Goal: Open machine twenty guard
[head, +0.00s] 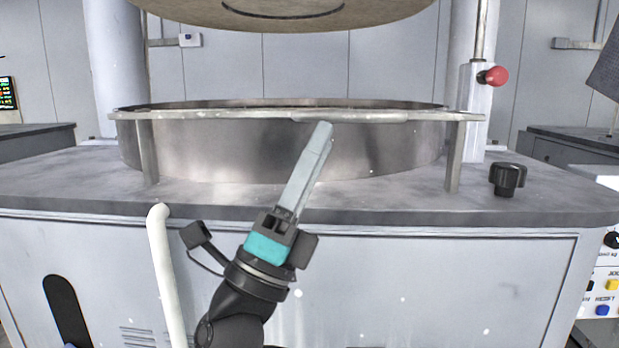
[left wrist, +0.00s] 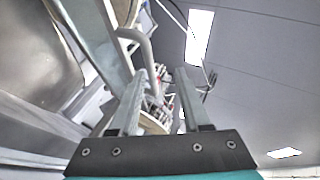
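The machine's guard seems to be the grey metal rail (head: 220,115) across the front of the round steel basin, standing on a post at each end. My left gripper (head: 322,126) points up and slightly right in front of the basin, its fingertips overlapping the rail near its middle in the head view. Whether they touch it I cannot tell. In the left wrist view the two fingers (left wrist: 161,71) stand apart with nothing clearly held between them. My right gripper is not in view. No machine number is readable.
The steel basin (head: 250,148) sits on a grey deck (head: 380,203). A large round plate (head: 290,15) hangs above. A black knob (head: 507,179) and a red button (head: 496,76) are at the right. A white bent tube (head: 165,270) stands at the left front.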

